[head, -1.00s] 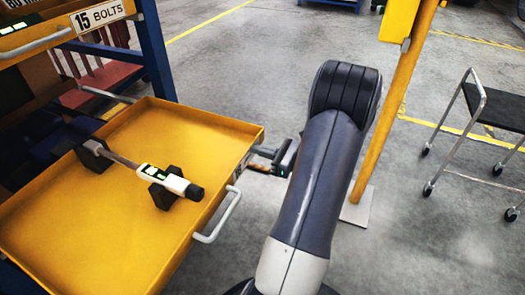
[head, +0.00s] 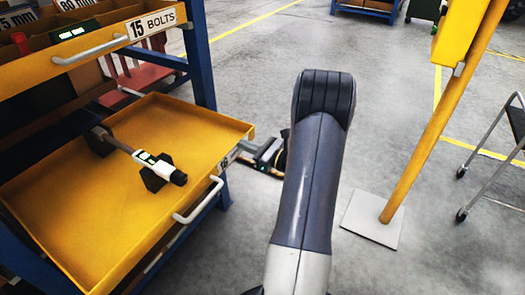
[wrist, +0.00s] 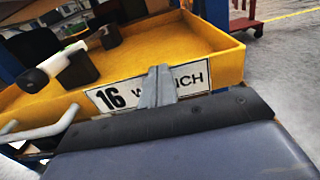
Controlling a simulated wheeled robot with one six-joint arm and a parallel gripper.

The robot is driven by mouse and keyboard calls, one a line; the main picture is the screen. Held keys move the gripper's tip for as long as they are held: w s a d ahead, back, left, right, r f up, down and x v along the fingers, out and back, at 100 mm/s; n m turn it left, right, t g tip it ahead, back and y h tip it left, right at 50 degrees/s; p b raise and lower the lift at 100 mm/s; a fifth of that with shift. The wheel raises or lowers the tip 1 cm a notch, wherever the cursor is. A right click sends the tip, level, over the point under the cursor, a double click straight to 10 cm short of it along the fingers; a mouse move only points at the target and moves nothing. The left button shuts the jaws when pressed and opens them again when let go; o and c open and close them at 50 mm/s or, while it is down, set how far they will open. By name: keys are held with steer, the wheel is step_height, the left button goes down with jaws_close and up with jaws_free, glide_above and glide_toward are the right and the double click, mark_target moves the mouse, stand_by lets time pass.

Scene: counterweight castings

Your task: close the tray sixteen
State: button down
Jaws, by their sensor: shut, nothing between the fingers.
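Tray sixteen (head: 105,235) is a yellow tray sticking out of the blue rack at the left of the head view. It has a white handle (head: 200,201) on its front. In the wrist view its front carries a label (wrist: 108,97) reading 16, partly hidden by my fingers. A wrench-like tool (head: 150,162) with a white and black end lies on dark supports in the tray. My gripper (wrist: 157,82) is shut and empty at the tray's front, over the label and right of the handle. I cannot tell whether it touches. The arm hides part of it in the head view (head: 250,151).
Above is a yellow tray labelled 15 bolts (head: 100,42) with its own handle. A blue rack post (head: 200,55) stands beside the trays. A yellow post (head: 430,140) on a pale base plate and a trolley (head: 500,140) stand right. Floor between is clear.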

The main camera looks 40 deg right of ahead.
mark_target(191, 133)
steer(key=b+x, duration=0.2)
steer(key=x, duration=2.1)
steer(key=shift+f, duration=0.15)
steer(key=shift+w, duration=0.2)
steer(key=shift+w+r, duration=0.1)
steer(key=shift+r, duration=0.15)
steer(key=shift+a+r, duration=0.1)
